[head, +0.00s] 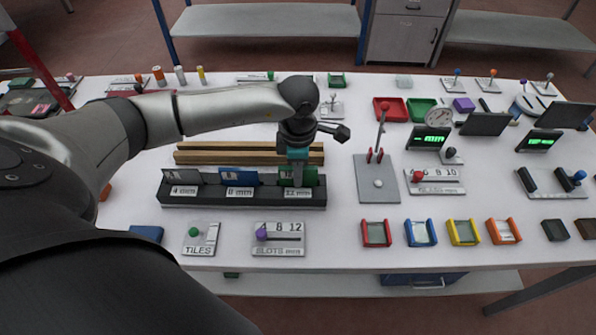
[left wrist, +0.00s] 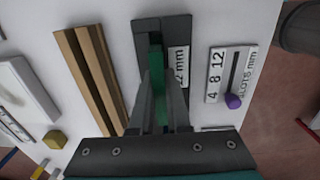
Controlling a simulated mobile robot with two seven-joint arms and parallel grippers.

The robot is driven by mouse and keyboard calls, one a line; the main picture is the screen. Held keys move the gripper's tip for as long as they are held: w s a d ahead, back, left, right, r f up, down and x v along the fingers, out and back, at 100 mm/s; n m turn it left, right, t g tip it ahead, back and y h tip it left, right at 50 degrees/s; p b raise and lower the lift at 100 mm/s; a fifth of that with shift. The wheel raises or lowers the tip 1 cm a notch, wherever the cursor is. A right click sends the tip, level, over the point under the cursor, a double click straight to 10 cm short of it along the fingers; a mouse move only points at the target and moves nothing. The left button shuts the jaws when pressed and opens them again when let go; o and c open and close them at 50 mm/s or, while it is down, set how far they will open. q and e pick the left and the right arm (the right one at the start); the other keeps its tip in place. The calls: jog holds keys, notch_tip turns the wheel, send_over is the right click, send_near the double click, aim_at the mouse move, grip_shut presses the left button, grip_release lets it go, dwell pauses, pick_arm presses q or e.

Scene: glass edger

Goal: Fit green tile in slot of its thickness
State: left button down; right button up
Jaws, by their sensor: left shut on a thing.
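The dark slot rack (head: 212,194) stands on the white table, with labels 4 mm, 8 mm and 12 mm along its front. My left gripper (head: 298,182) points down over the 12 mm end. It is shut on the green tile (head: 311,178). In the left wrist view the green tile (left wrist: 156,62) stands on edge between the fingers, lined up with the rack (left wrist: 147,25) beside the 12 mm label. The fingers hide part of it, and I cannot tell how deep it sits. A blue tile (head: 238,174) stands at the 8 mm label, a grey one (head: 182,177) at 4 mm.
Wooden bars (head: 215,157) lie just behind the rack. In front are a TILES plate (head: 200,239) with a green knob and a SLOTS plate (head: 279,239) with a purple knob. A grey lever plate (head: 376,190) stands right of the rack. Several coloured frames line the front right.

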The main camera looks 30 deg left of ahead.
pick_arm(q)
jog(key=shift+f+b, duration=0.4)
dwell(0.3)
jog(key=c, duration=0.8)
grip_release()
notch_tip(320, 180, up, 15)
jog(key=shift+s+r+p, duration=0.15)
jog(key=shift+p, duration=0.15)
jog(key=shift+d, duration=0.1)
